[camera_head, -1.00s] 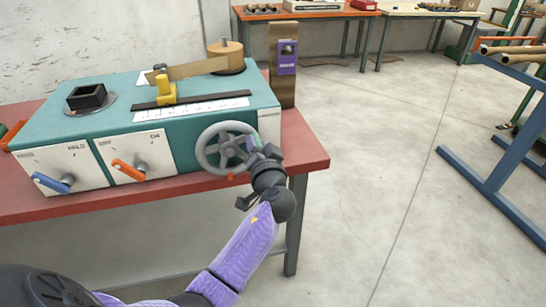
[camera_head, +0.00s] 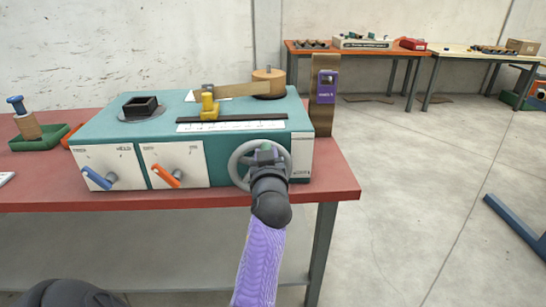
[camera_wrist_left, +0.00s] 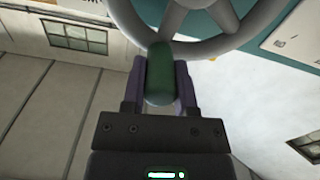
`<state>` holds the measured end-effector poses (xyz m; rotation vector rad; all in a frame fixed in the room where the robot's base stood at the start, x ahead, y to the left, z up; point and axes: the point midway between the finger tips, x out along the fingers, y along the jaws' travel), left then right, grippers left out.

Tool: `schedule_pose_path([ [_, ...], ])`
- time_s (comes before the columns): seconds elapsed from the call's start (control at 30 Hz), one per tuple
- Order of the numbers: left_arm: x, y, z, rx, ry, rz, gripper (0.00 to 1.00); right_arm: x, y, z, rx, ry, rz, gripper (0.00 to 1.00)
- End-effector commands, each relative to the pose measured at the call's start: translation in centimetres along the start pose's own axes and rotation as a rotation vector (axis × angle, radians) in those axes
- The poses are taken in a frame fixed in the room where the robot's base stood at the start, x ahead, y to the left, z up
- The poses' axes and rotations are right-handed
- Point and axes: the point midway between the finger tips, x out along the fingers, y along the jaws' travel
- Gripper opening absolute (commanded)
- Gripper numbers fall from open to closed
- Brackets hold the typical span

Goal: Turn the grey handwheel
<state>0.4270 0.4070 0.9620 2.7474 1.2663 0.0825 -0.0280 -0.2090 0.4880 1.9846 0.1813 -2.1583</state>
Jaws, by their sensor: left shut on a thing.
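The grey handwheel (camera_head: 236,165) is on the front right of the teal winder (camera_head: 222,149). My left gripper (camera_head: 267,160) is in front of the wheel and covers much of its middle and lower right. In the left wrist view, the left gripper (camera_wrist_left: 160,82) is shut on the wheel's green handle (camera_wrist_left: 160,72), with a finger on each side. The grey rim and spokes (camera_wrist_left: 190,48) pass just beyond the handle. In the head view only a little of the green handle shows above the gripper. My right gripper is not in view.
The winder stands on a red table (camera_head: 345,180). Its front has a blue lever (camera_head: 97,178) and an orange lever (camera_head: 166,175). A green tray (camera_head: 38,138) is at the left. A brown post with a purple unit (camera_head: 326,84) stands behind right.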

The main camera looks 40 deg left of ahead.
Motion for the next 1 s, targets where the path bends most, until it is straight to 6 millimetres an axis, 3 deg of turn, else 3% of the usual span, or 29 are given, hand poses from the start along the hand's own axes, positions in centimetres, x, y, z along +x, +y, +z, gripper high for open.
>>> schedule_pose_path([
  [0.5,0.0,-0.9,-0.1,-0.134,-0.004,-0.002,0.0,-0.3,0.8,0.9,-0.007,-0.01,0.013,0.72],
  [0.87,0.0,-0.9,-0.1,-0.134,-0.004,-0.002,0.0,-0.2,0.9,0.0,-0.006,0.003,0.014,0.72],
  [0.9,0.0,-0.9,-0.1,-0.134,-0.004,-0.002,0.45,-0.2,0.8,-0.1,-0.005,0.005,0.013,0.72],
  [1.0,0.0,-0.9,-0.1,-0.134,-0.004,-0.002,0.66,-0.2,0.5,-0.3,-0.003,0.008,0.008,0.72],
])
